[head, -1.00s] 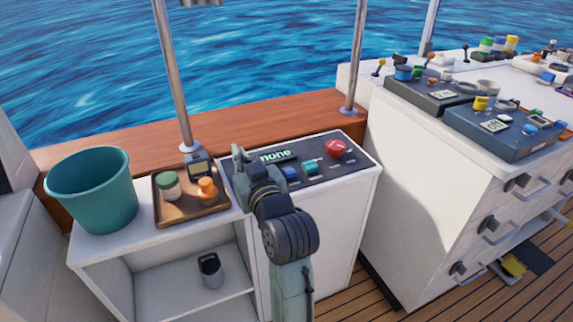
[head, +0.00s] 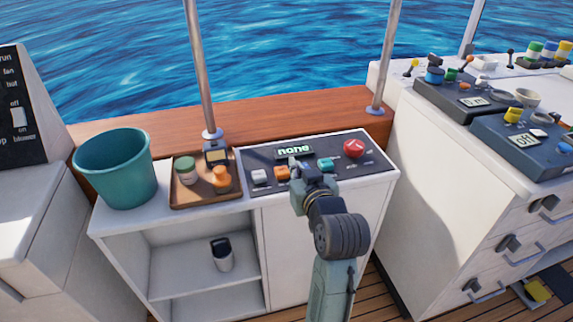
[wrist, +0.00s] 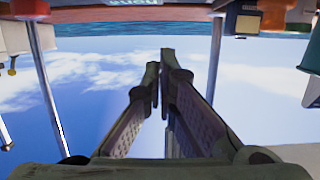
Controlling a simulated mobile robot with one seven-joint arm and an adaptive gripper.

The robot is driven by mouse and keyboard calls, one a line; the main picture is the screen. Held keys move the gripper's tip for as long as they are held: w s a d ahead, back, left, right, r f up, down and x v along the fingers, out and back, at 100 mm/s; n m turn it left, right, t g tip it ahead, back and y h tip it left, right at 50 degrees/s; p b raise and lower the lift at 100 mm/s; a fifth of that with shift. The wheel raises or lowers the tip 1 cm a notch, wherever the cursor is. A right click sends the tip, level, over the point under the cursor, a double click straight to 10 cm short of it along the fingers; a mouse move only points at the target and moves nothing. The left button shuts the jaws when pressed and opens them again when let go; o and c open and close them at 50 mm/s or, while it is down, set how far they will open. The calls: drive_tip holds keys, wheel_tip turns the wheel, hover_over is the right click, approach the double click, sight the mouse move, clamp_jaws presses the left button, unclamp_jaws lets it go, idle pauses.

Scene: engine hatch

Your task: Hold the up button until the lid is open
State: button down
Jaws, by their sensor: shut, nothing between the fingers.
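The dark control panel (head: 262,158) lies on the white cabinet in the middle of the head view. Its small display reads "none" (head: 294,150). It carries a white button (head: 259,176), an orange button (head: 282,173), a teal button (head: 325,164) and a red mushroom button (head: 353,149). A blue button is mostly hidden behind my gripper. The button labels are too small to read, so I cannot tell the up button. My gripper (head: 295,163) is above the panel, near the orange and blue buttons; contact cannot be told. In the wrist view its fingers (wrist: 160,62) are together and empty. No hatch lid is visible.
Left of the panel are a brown tray (head: 205,201) with small jars and a teal bucket (head: 116,168). A switch console (head: 22,110) stands at far left. A white drawer cabinet (head: 425,180) with instruments stands at right. A metal post (head: 200,70) rises behind the tray.

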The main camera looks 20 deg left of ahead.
drive_tip(key=p, duration=0.2)
hover_over(282, 173)
drive_tip(key=d, duration=0.1)
drive_tip(key=shift+s+d+f, duration=0.1)
drive_tip(key=shift+s+f, duration=0.05)
drive_tip(key=shift+f, duration=0.4)
drive_tip(key=shift+s+d+f, duration=0.1)
drive_tip(key=shift+f, duration=0.4)
wheel_tip(282, 173, down, 3)
drive_tip(key=shift+w+f+p, duration=0.15)
drive_tip(key=shift+f+p, duration=0.05)
drive_tip(key=shift+p, duration=0.15)
drive_tip(key=shift+f, duration=0.45)
